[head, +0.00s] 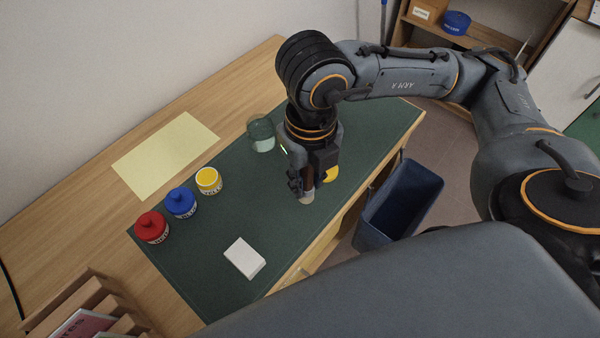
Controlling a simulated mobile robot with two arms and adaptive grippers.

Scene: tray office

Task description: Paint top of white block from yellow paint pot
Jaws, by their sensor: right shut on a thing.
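The white block (244,258) lies flat on the green mat, near its front edge; its visible top is white. The yellow paint pot (209,181) stands upright on the mat without a knobbed lid, with yellow showing inside its rim. My right gripper (308,182) points down over the right part of the mat, to the right of the pot and block. It is shut on a slim thing with a pale lower end (307,197), perhaps a brush; the fingers hide most of it. A yellow round thing (331,174), perhaps the pot's lid, is partly hidden behind the gripper. My left gripper is out of view.
A blue pot (181,203) and a red pot (152,228), both lidded, stand left of the yellow one. A glass jar (261,134) stands behind my gripper. A yellow sheet (166,155) lies on the desk. A dark blue bin (402,201) stands beside the desk. The mat's middle is clear.

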